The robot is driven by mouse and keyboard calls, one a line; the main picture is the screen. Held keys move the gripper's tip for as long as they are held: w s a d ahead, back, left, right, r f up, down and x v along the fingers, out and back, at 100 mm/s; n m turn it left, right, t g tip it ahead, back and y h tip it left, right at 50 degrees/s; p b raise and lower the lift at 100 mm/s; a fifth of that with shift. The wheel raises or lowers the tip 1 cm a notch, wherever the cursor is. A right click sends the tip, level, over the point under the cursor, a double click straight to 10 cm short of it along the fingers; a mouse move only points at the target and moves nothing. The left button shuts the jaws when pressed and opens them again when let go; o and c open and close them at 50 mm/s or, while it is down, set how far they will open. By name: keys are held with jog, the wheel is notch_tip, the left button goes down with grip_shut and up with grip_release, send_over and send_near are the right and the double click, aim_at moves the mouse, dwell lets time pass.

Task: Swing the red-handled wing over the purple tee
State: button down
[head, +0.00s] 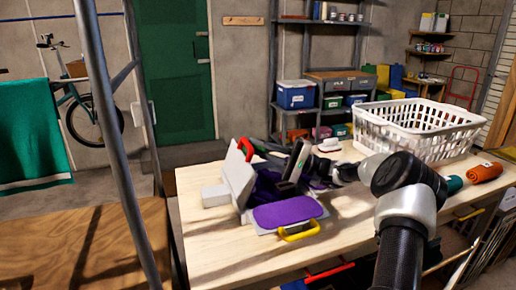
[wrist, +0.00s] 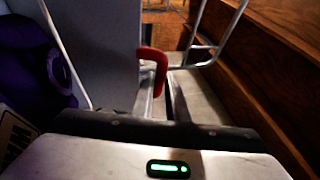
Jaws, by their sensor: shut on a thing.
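The pale grey wing (head: 236,178) of the folding board stands raised, close to upright, at the left of the board. Its red handle (head: 246,150) is at the top edge; it also shows in the wrist view (wrist: 151,72). My gripper (wrist: 160,98) is shut on the red handle, the panel beside it. In the head view my arm reaches over the board from the right and hides part of it. The purple tee (head: 284,214) lies on the board, its front part flat near the yellow handle (head: 299,232) and its middle bunched behind my arm.
A white block (head: 214,195) sits on the worktable (head: 205,240) left of the wing. A white laundry basket (head: 418,130) stands at the back right, with an orange rolled towel (head: 485,172) nearer. The table's front left is clear.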

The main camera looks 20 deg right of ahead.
jog(key=shift+s+a+f, duration=0.1)
jog(key=shift+a+f, duration=0.1)
jog(key=shift+f, duration=0.55)
jog(key=c, duration=2)
grip_release()
jog(key=s+d+p, duration=0.2)
jog(key=s+d, duration=0.3)
jog(key=d, duration=0.7)
jog(key=shift+d+r, duration=0.15)
jog(key=shift+r, duration=0.05)
jog(key=shift+s, duration=0.1)
